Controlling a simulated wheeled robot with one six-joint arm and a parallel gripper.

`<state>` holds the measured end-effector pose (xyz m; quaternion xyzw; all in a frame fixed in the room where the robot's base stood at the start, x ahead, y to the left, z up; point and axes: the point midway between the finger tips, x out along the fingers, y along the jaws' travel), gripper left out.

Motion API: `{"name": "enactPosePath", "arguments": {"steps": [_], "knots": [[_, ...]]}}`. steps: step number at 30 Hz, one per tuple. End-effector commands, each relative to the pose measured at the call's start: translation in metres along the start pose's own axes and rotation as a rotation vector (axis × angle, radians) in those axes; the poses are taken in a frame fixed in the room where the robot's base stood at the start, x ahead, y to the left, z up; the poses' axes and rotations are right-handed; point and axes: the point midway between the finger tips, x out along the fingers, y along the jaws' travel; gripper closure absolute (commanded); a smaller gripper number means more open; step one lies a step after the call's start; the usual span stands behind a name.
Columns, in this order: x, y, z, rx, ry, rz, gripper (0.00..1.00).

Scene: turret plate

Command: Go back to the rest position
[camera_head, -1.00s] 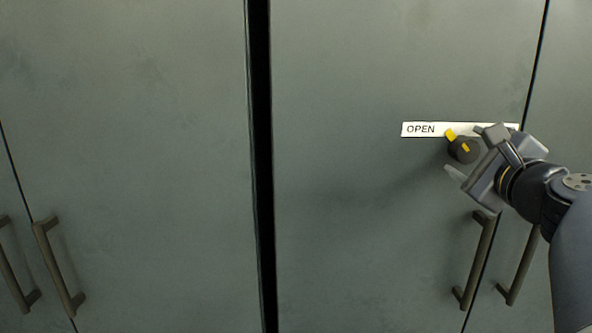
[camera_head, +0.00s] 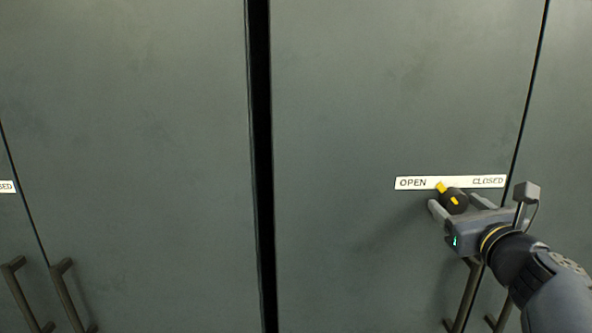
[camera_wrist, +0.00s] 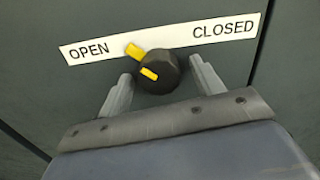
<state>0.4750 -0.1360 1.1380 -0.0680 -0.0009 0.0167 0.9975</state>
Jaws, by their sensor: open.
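My gripper (camera_head: 455,202) is open in front of a round black knob on the right cabinet door. The knob (camera_head: 455,203) has yellow marks, and one yellow pointer sits at its upper left, toward the word OPEN. In the wrist view the knob (camera_wrist: 157,72) lies between and just beyond my two spread fingertips, with no clear contact. A white label (camera_head: 450,182) above the knob reads OPEN at left and CLOSED at right; the label (camera_wrist: 95,46) also shows in the wrist view.
The grey-green doors are shut, with a dark vertical gap (camera_head: 262,200) between cabinets. Bar handles (camera_head: 462,295) stick out below my gripper, and more handles (camera_head: 72,295) are at lower left. Part of another label (camera_head: 7,187) shows at the left edge.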

Motion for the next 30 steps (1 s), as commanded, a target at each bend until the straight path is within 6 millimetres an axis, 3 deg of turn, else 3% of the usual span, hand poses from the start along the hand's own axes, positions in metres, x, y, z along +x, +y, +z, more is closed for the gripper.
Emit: {"name": "enactPosePath", "arguments": {"steps": [7,21,30], "knots": [[0.0,0.0,0.002,0.118,0.0,0.001,0.37],[0.0,0.001,0.001,0.135,-0.001,0.003,0.37],[0.0,0.015,0.022,0.082,-0.009,0.06,0.37]]}}
